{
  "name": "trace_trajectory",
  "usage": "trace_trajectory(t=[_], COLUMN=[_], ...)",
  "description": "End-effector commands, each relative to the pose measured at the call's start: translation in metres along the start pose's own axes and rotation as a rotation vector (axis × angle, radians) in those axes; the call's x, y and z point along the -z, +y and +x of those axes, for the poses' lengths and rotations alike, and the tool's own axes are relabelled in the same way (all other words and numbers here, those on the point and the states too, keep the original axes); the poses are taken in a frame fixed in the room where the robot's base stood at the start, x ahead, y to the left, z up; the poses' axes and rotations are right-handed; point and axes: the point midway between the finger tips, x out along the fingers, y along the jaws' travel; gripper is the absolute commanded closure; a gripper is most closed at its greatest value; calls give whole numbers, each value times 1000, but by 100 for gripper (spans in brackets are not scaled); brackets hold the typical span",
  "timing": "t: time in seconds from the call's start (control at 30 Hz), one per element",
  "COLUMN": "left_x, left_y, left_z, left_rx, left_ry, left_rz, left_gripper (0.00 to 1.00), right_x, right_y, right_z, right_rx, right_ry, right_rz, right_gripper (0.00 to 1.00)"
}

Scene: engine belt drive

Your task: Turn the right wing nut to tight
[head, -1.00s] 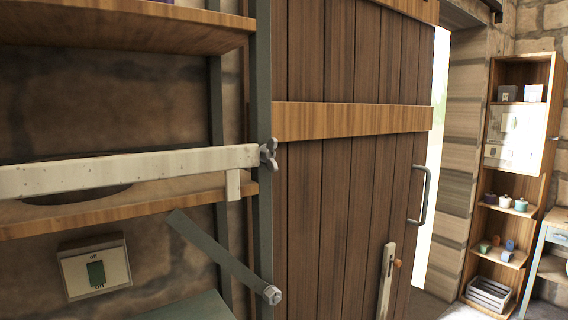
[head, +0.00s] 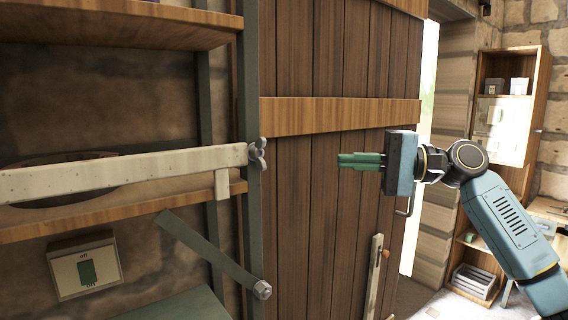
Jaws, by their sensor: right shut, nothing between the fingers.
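The right wing nut (head: 258,153) is grey and sits at the right end of a pale horizontal bar (head: 120,172), against a dark metal upright. My right gripper (head: 341,161) comes in from the right with its green fingers pointing left, shut with nothing between them. It is in front of the plank door, to the right of the wing nut and apart from it. My left gripper is not in view.
A wooden shelf (head: 95,216) runs behind the bar. A grey lever (head: 205,247) slants down to a bolt below. A switch box (head: 86,268) is at lower left. The plank door (head: 320,215) fills the middle, and a tall shelf unit stands at the right.

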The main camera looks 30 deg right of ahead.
Motion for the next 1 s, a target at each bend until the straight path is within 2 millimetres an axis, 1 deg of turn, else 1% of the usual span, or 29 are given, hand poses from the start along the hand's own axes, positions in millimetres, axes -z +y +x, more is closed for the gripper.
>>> trace_trajectory(t=[0.17, 0.4, 0.5, 0.6, 0.7, 0.8, 1.0], left_x=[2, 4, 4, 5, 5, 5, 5], left_y=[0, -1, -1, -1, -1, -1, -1], left_z=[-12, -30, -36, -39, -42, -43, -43], left_rx=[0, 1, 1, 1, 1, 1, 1], left_ry=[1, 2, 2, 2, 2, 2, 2], left_rz=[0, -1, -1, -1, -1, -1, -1], left_gripper=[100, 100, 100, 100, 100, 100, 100], right_x=[0, 0, 0, -13, -20, -25, -27], right_y=[-3, -4, -3, -1, 0, 0, 1], right_z=[27, 80, 99, 109, 117, 121, 123], right_rx=[3, 4, 3, 0, 0, 0, 1], right_ry=[-3, -2, -1, 0, 2, 3, 4], right_rz=[0, 1, 0, -1, -1, 0, 0], right_gripper=[100, 100, 100, 100, 100, 100, 100])
